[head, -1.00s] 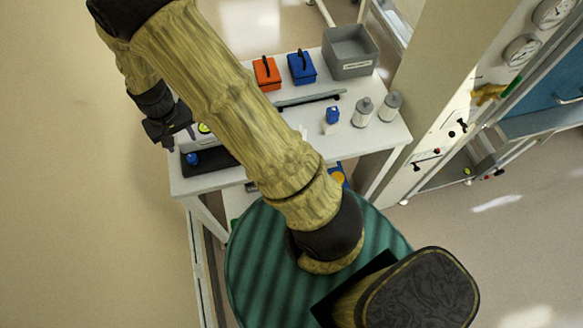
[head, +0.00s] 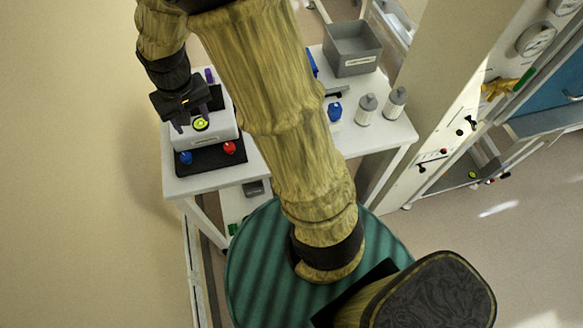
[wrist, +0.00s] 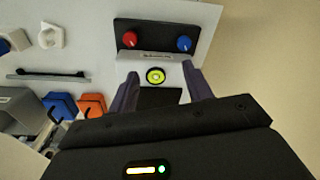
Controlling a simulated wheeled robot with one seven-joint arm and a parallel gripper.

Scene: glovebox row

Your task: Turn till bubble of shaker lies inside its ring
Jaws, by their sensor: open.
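The shaker (head: 213,134) is a pale box on a black base at the near left of the white table. Its round yellow-green bubble level (head: 200,124) is on top and also shows in the wrist view (wrist: 156,76). A dark ring shows at its middle, too small to tell exactly where the bubble lies. A blue knob (head: 186,158) and a red knob (head: 229,147) sit on the black base; the wrist view shows the red knob (wrist: 130,40) and blue knob (wrist: 184,44) too. My gripper (wrist: 161,73) is open and empty above the shaker, its fingers either side of the level.
On the table stand a grey bin (head: 352,52), two white-grey bottles (head: 366,108) and a blue-topped bottle (head: 335,111). The wrist view shows an orange box (wrist: 92,104), a blue box (wrist: 60,104) and a dark bar (wrist: 48,77). A panel with gauges stands at the right.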

